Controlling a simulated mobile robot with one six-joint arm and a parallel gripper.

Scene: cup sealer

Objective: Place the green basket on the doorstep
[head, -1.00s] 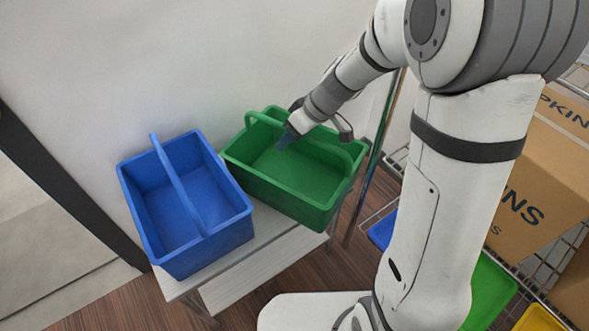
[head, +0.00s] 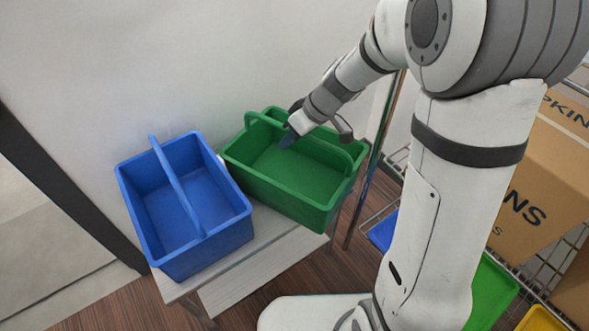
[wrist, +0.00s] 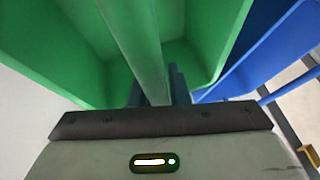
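The green basket (head: 290,192) stands on a small light bench (head: 262,258) against the wall, right of the blue basket. My gripper (head: 287,141) reaches down over it at the middle of its handle. In the wrist view the green handle (wrist: 140,45) runs down between my dark fingers (wrist: 158,90), which look closed against both its sides; the tips are partly hidden. The basket (wrist: 50,45) looks empty. The doorstep is not clearly identifiable; a pale floor strip (head: 70,290) beyond a dark door frame (head: 60,180) shows at the left.
The blue basket (head: 205,258) stands close on the left of the green one, on the same bench. A thin metal pole (head: 375,165) rises just right of the green basket. A wire rack with cardboard boxes (head: 545,175) and coloured trays stands at the right.

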